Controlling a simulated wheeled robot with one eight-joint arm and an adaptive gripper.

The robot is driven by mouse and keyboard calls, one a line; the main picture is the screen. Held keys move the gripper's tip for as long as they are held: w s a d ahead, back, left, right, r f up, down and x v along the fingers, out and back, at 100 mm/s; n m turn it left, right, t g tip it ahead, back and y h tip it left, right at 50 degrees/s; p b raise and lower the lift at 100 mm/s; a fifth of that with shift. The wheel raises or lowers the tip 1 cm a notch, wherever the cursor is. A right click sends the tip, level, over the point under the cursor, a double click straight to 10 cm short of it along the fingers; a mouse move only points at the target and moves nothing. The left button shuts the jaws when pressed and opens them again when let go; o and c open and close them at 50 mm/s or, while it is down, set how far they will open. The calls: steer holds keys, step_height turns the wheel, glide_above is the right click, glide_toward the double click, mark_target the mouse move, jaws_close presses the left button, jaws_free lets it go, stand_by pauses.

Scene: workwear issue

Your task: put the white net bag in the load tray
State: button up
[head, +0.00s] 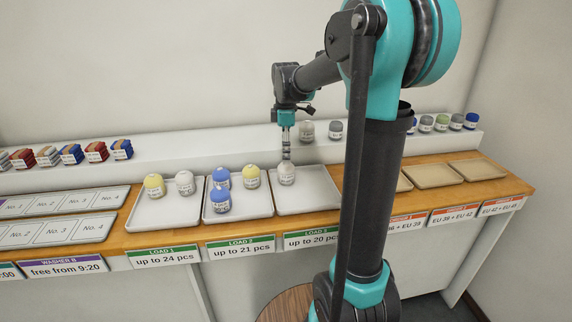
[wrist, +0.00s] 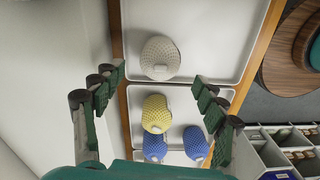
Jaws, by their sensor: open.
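A white net bag (head: 286,174) sits in the right-hand load tray (head: 318,203), the one marked "up to 20 pcs", towards its left side. My gripper (head: 286,156) is right above this bag, pointing down. In the wrist view the same white bag (wrist: 160,55) lies between and just beyond the spread fingertips of my gripper (wrist: 158,76), with clear gaps on both sides. The jaws are open and hold nothing. Another white bag (head: 184,182) stands beside a yellow bag (head: 154,186) in the left load tray (head: 165,217).
The middle load tray (head: 237,212) holds two blue bags (head: 221,202) and a yellow one (head: 251,177). A pale bag (head: 307,131), a grey bag (head: 336,131) and several others stand on the back ledge. Empty beige trays (head: 433,176) lie to the right, partly behind my arm.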

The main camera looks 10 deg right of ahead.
step_height(320, 180, up, 5)
steer(key=shift+w+r, duration=0.1)
steer(key=shift+r, duration=0.05)
